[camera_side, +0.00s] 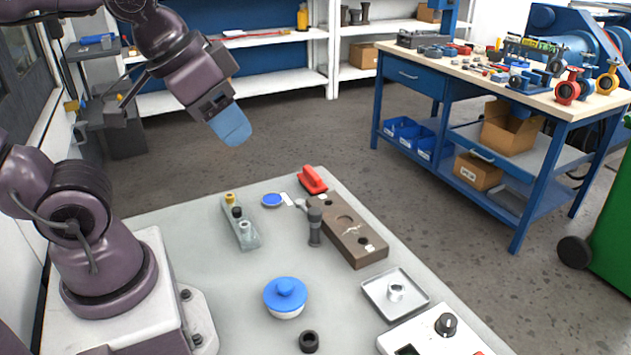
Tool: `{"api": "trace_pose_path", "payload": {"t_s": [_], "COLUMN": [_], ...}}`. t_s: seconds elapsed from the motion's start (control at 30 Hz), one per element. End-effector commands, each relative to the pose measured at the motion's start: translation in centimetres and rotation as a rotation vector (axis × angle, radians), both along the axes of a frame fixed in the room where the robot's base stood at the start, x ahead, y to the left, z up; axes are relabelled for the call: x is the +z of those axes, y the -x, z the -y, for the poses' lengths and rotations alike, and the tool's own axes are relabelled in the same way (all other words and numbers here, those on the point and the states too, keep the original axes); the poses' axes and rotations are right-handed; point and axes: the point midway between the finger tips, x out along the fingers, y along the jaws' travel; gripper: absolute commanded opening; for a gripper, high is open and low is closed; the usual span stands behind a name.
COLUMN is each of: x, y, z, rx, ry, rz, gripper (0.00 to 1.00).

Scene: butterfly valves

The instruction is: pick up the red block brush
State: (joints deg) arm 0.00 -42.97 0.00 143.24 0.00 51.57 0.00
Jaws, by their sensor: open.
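The red block brush (312,179) lies at the far edge of the light grey table, just behind a brown block. Its red top with a raised handle shows; its underside is hidden. My gripper (231,127) is raised above the far left of the table, to the left of the brush and well apart from it. Its blue fingertip end is seen from the side, and nothing shows in it.
A brown block with holes (345,232) stands next to the brush, with a dark grey upright tool (315,226) at its left. A grey fixture (240,222), blue-lidded bowl (285,297), metal tray (376,302) and white control box (440,338) also stand on the table (215,290).

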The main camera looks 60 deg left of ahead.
Motion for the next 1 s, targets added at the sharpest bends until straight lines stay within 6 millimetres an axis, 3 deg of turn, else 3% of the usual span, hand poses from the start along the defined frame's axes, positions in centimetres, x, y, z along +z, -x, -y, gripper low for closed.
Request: {"api": "trace_pose_path", "payload": {"t_s": [0.1, 0.27, 0.57, 0.7, 0.87, 1.0], "x": [0.0, 0.0, -0.2, -1.9, -3.7, -5.5], "y": [0.0, 0.0, -0.1, -0.7, -3.9, -7.6], "z": [0.0, 0.0, -0.1, -0.6, -2.4, -4.9], "rx": [0.000, 0.000, 0.006, 0.028, 0.094, 0.219], "ry": [0.000, 0.000, 0.000, 0.006, 0.021, 0.039], "rz": [0.000, 0.000, -0.009, -0.102, -0.237, -0.326], "gripper": [0.45, 0.81, 0.81, 0.81, 0.81, 0.81]}}
